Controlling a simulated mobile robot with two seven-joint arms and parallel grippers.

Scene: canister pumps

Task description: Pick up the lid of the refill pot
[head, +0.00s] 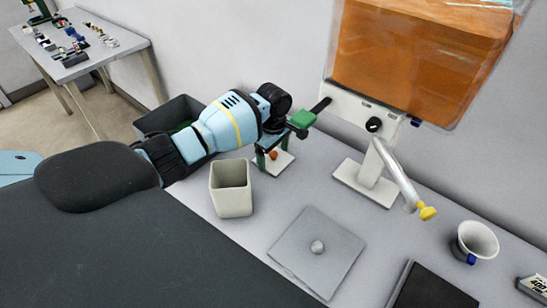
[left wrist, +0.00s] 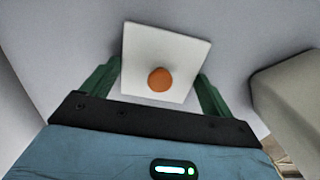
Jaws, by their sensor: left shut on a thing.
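A white square lid (head: 283,166) with an orange knob (head: 273,155) is at my left gripper (head: 272,162). In the left wrist view the white lid (left wrist: 147,45) and its orange knob (left wrist: 160,80) show between the two green fingers of my left gripper (left wrist: 156,82). The gripper points down and is shut on the lid; the exact contact is hard to see. I cannot tell whether the lid is clear of the table. A beige, square, open pot (head: 231,190) stands in front of it. My right gripper is not in view.
A grey square plate with a round knob (head: 340,240) lies at front centre. The pump stand (head: 365,184) under an orange canister (head: 420,55) has a yellow-tipped spout (head: 427,213). A white cup (head: 477,240) is at right, a dark bin (head: 160,120) behind my arm.

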